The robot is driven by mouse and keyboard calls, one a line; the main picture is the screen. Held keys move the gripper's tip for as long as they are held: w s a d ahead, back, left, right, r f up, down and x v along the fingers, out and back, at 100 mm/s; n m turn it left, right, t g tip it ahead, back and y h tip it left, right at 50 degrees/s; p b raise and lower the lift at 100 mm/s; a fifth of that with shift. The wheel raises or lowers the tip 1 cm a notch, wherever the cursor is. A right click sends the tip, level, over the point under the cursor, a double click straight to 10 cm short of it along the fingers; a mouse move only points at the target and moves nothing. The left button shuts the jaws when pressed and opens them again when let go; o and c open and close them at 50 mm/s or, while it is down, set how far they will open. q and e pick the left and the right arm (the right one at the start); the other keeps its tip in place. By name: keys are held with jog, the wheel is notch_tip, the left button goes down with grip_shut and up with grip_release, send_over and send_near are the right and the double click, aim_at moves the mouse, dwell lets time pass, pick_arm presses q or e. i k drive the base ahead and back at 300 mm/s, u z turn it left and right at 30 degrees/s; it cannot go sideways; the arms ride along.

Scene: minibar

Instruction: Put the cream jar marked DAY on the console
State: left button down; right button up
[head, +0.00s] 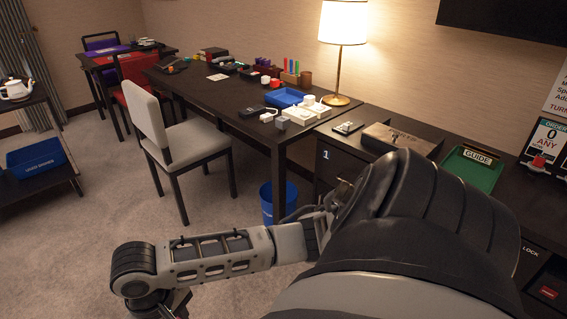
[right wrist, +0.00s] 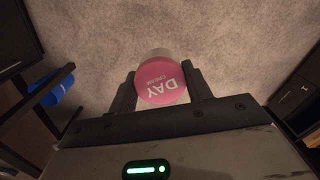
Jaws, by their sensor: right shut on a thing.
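A dark low cabinet (head: 333,158), which may be the console, stands along the wall. My left gripper is not in view.
A long desk (head: 235,95) carries a lamp (head: 343,30), a blue tray (head: 285,97) and several small items. The cabinet holds a brown box (head: 400,140) and a green GUIDE tray (head: 473,168). A chair (head: 195,142) and blue bin (head: 267,203) stand on the carpet.

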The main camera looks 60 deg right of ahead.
aim_at(544, 211)
jog(key=z, duration=3.25)
jog(key=i, duration=0.45)
